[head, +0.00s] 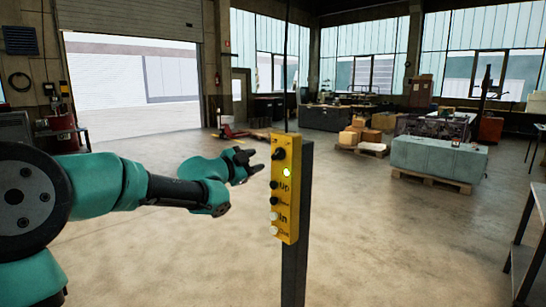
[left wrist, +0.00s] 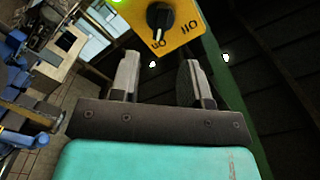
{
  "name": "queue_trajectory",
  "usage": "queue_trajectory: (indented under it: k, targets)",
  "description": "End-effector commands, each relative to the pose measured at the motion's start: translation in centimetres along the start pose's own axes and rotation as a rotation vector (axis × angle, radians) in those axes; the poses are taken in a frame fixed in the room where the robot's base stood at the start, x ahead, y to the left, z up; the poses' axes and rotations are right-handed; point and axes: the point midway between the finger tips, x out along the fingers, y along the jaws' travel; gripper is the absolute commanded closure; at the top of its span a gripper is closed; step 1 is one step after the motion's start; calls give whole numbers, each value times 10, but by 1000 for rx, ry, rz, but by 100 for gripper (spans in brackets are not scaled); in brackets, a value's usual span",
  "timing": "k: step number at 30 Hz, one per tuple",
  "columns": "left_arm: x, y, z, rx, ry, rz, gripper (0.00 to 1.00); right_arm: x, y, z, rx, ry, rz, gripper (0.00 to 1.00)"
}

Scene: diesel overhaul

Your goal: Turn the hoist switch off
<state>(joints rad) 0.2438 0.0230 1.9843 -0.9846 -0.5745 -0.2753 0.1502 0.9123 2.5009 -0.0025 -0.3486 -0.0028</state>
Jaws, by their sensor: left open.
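A yellow hoist control box (head: 286,200) is mounted on a dark post in the head view. Its black rotary switch (head: 278,154) is near the top, above a lit green lamp (head: 287,173). In the left wrist view the switch (left wrist: 160,17) shows upside down, its white mark towards the ON label (left wrist: 158,43); the OFF label (left wrist: 190,27) is beside it. My left gripper (head: 252,162) is open and empty, just left of the switch and apart from it. In the left wrist view its fingers (left wrist: 160,62) point at the box. My right gripper is out of view.
Several buttons sit lower on the box, below the lamp. The dark post (head: 295,265) stands close in front of me. A teal block (head: 438,158) on a pallet and cardboard boxes (head: 365,133) are farther back right. The floor left of the post is clear.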

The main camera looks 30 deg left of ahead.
Motion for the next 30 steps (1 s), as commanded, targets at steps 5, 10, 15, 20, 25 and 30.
queue_trajectory:
  k: [5,10,15,20,25,30]
  targets:
    - [32,1,0,0,2,2,57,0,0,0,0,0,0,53]
    - [59,1,0,0,1,2,57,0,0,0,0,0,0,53]
    - [77,0,0,1,1,0,57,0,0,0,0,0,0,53]
    - [83,0,0,2,1,-1,57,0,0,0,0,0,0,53]
    - [84,0,0,1,0,0,57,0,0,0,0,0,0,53]
    - [83,0,0,1,0,0,67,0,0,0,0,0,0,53]
